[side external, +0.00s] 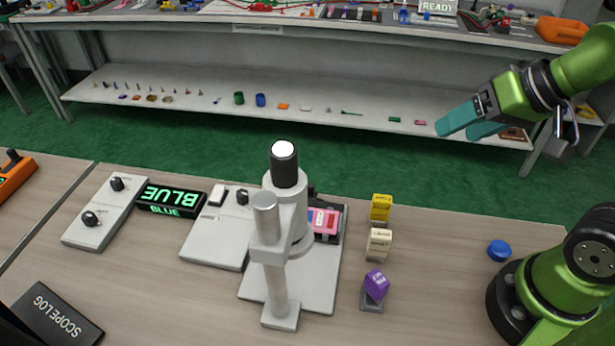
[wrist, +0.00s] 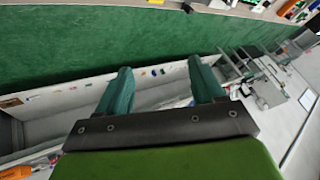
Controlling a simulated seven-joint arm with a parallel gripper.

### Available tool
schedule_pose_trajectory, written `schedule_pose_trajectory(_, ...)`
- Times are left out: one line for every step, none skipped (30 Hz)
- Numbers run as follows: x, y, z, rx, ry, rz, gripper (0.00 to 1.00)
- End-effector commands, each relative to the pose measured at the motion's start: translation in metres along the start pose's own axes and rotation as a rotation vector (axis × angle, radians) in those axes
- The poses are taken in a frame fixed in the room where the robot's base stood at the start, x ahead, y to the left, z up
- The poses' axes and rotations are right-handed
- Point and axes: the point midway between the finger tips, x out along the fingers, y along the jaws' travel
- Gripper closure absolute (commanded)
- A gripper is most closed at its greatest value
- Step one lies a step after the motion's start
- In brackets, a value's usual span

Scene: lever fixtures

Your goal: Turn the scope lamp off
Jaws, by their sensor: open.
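The white scope (side external: 268,222) stands on the table in the middle of the side view, with a black eyepiece ring and a bright white top. A pink slide piece (side external: 323,222) lies on its stage. Left of it, a pale panel (side external: 222,240) carries a black knob (side external: 243,197) and a white rocker-like block (side external: 217,196). A second pale panel (side external: 103,212) has two black knobs. I cannot tell which control works the lamp. My gripper (side external: 463,127) is open and empty, high at the upper right, far from the scope; its teal fingers also show in the wrist view (wrist: 160,68).
A black display (side external: 172,200) reads BLUE between the panels. Yellow, cream and purple blocks (side external: 376,285) stand right of the scope, with a blue cap (side external: 499,250) farther right. A SCOPE LOG book (side external: 58,315) lies front left. A shelved bench (side external: 290,95) stands behind.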

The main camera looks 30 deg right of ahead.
Motion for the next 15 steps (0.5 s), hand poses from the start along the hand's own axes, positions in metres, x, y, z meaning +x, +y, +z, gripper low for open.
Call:
schedule_pose_trajectory(0.0000,0.0000,0.0000,0.000,0.000,0.000,0.32)
schedule_pose_trajectory(0.0000,0.0000,0.0000,0.000,0.000,0.000,0.32)
schedule_pose_trajectory(0.0000,0.0000,0.0000,0.000,0.000,0.000,0.32)
schedule_pose_trajectory(0.0000,0.0000,0.0000,0.000,0.000,0.000,0.32)
schedule_pose_trajectory(0.0000,0.0000,0.0000,0.000,0.000,0.000,0.32)
schedule_pose_trajectory(0.0000,0.0000,0.0000,0.000,0.000,0.000,0.32)
schedule_pose_trajectory(0.0000,0.0000,0.0000,0.000,0.000,0.000,0.32)
schedule_pose_trajectory(0.0000,0.0000,0.0000,0.000,0.000,0.000,0.32)
schedule_pose_trajectory(0.0000,0.0000,0.0000,0.000,0.000,0.000,0.32)
schedule_pose_trajectory(0.0000,0.0000,0.0000,0.000,0.000,0.000,0.32)
schedule_pose_trajectory(0.0000,0.0000,0.0000,0.000,0.000,0.000,0.32)
schedule_pose_trajectory(0.0000,-0.0001,0.0000,0.000,0.000,0.000,0.38)
schedule_pose_trajectory(0.0000,-0.0006,0.0003,-0.002,-0.001,-0.001,0.43)
schedule_pose_trajectory(0.0006,-0.0015,0.0010,-0.006,-0.005,-0.003,0.48)
schedule_pose_trajectory(0.0031,-0.0024,0.0028,-0.011,-0.017,-0.003,0.54)
